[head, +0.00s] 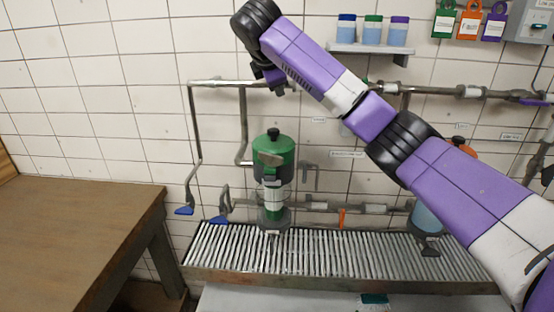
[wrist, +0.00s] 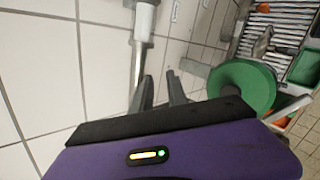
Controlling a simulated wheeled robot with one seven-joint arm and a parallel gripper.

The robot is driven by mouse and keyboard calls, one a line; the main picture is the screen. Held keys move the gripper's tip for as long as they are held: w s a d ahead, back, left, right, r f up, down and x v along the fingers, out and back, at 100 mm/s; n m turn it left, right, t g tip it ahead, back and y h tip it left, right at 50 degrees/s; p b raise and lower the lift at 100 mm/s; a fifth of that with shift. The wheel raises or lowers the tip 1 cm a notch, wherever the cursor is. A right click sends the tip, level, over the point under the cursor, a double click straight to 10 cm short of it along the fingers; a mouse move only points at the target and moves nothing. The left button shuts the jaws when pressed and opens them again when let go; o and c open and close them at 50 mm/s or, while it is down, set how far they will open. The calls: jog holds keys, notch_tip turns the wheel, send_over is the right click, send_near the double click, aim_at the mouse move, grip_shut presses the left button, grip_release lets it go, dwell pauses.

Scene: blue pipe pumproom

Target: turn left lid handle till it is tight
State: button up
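The left vessel (head: 273,197) stands on the slatted rack, with a green lid (head: 286,150) and a small black knob (head: 273,133) on top. A grey-brown flat piece (head: 270,159) shows at the lid's front; I cannot tell whether it is the handle. My gripper (head: 281,90) is above the lid, apart from it, in front of the upper pipe. In the wrist view my gripper's fingers (wrist: 159,78) are spread with nothing between them. A round green part (wrist: 240,88), apparently the lid, is right of the fingers. Its handle is not clear there.
The rack (head: 345,262) runs along the tiled wall. Pipes (head: 215,84) and blue-handled levers (head: 184,211) are left of the vessel. A shelf with jars (head: 372,47) is above. A second, orange-topped vessel (head: 427,220) is partly behind my arm. A wooden table (head: 70,225) is left.

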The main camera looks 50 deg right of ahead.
jog(key=s+a+f+m+g+y, duration=0.2)
jog(key=s+f+m+y, duration=0.1)
jog(key=s+y, duration=0.15)
jog(key=m+g+y, duration=0.3)
jog(key=m+y, duration=0.1)
jog(key=m, duration=0.1)
send_over(277, 156)
jog(key=f, duration=0.3)
jog(key=shift+w+d, duration=0.2)
jog(key=shift+s+a, duration=0.2)
jog(key=shift+a, duration=0.05)
jog(key=shift+m, duration=0.5)
jog(key=shift+f, duration=3.9)
grip_shut()
